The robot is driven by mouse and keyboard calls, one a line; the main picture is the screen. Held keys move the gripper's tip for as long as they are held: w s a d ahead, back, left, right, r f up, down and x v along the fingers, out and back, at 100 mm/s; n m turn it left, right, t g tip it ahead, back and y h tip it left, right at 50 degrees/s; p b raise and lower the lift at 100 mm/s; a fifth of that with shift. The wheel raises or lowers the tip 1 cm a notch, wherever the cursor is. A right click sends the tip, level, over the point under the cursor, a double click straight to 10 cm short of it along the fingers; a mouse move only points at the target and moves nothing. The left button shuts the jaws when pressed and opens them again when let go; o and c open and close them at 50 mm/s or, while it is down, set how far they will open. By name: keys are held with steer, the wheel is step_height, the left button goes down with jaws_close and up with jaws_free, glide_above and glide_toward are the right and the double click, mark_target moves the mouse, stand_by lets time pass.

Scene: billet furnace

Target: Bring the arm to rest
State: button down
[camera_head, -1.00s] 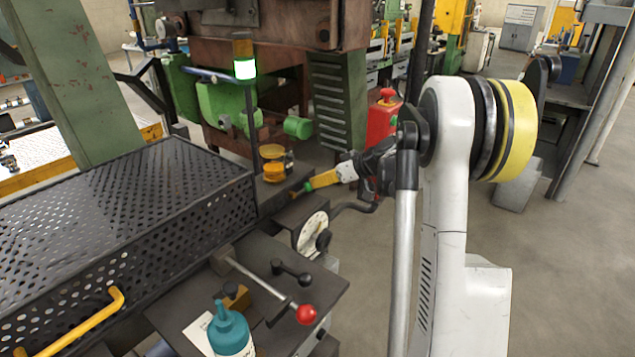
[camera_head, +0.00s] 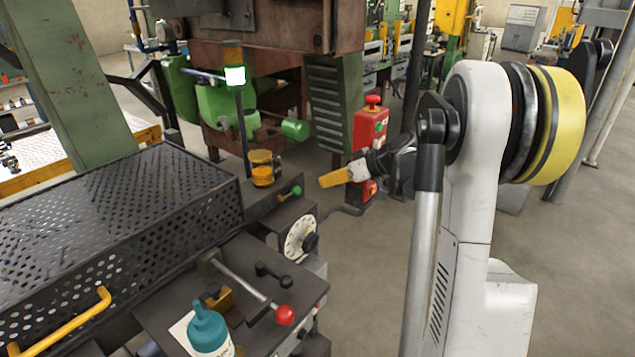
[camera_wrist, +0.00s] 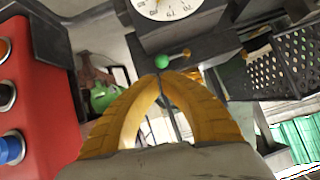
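My gripper (camera_head: 322,182) hangs in the air at the end of my raised arm, its yellow fingers pointing left in the head view. It is a short way to the right of a small lever with a green knob (camera_head: 297,190) and looks apart from it. In the wrist view, the two yellow fingers of my gripper (camera_wrist: 163,78) curve together at their tips, with nothing visible between them. The green knob (camera_wrist: 161,61) shows just beyond the tips there.
A red control box (camera_head: 368,132) with buttons stands close behind my gripper. A dial (camera_head: 299,236), a red-knobbed lever (camera_head: 284,315) and a teal bottle (camera_head: 209,330) are on the machine bench. A perforated black guard (camera_head: 130,215) lies left. Floor right of the bench is open.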

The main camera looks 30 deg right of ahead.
steer(key=v, duration=0.4)
steer(key=s+a+r+m+g+h, duration=0.1)
steer(key=s+a, duration=0.2)
steer(key=a, duration=0.3)
steer(key=s+a+g+b, duration=0.1)
steer(key=s+a, duration=0.2)
steer(key=a, duration=0.3)
steer(key=s+a+r+m+g+h, duration=0.1)
steer(key=s+a, duration=0.2)
steer(key=a, duration=0.4)
steer(key=s+a+f+h, duration=0.1)
steer(key=s+a, duration=0.1)
steer(key=s, duration=0.3)
steer(key=s+a+f+h+b, duration=0.1)
steer(key=s+a+f, duration=0.1)
steer(key=s, duration=0.3)
steer(key=s+a+f+m+h+b, duration=0.1)
steer(key=s+a+f, duration=0.1)
steer(key=s+a, duration=0.2)
steer(key=shift+s+a+f, duration=0.15)
steer(key=shift+s+a, duration=0.05)
steer(key=shift+s, duration=0.3)
